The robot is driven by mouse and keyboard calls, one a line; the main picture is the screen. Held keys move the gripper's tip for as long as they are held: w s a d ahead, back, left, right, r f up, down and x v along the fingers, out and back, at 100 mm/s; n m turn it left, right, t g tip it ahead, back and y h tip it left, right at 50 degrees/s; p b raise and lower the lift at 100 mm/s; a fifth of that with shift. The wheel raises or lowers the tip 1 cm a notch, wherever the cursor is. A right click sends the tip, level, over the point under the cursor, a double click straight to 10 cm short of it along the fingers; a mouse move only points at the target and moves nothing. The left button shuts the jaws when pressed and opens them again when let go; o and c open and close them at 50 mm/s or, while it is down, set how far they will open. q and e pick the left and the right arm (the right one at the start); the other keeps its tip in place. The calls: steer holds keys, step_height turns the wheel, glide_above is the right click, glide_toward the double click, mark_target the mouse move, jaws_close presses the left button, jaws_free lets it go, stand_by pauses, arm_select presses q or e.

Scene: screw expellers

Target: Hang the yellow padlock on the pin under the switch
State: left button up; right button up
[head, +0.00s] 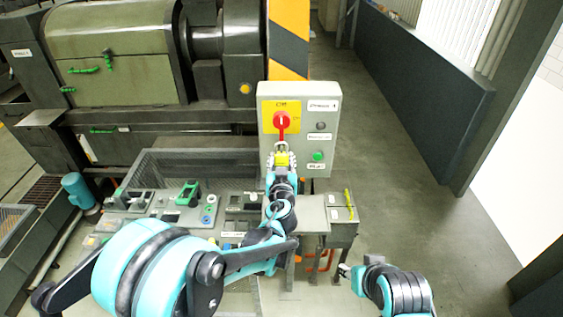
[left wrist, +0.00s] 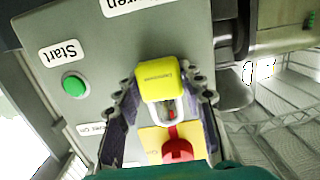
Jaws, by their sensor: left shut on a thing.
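The yellow padlock (head: 282,159) is held between the fingers of my left gripper (head: 281,165), just below the red rotary switch (head: 282,120) on the grey control box. In the left wrist view the padlock (left wrist: 158,80) sits between both fingers (left wrist: 160,105). Its metal shackle points toward the red switch (left wrist: 178,150) and its yellow plate (left wrist: 152,139). A small red and dark part shows inside the shackle loop; I cannot tell whether the shackle is around the pin or in front of it. My right gripper (head: 345,271) is low at right, away from the box, its fingers too small to judge.
The grey control box (head: 329,146) has a green start button (head: 318,156) right of the padlock. Below stands a bench (head: 150,203) with small parts on it. A green machine (head: 115,70) fills the back left. Open floor (head: 410,190) lies to the right.

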stand_by(0.7)
arm_select(q)
steer(key=shift+f+b, duration=0.4)
steer(key=shift+b, duration=0.1)
steer(key=shift+f, duration=0.25)
steer(key=o, duration=1.2)
steer(key=shift+w, duration=0.1)
steer(key=shift+c, duration=0.2)
steer(key=shift+w, duration=0.15)
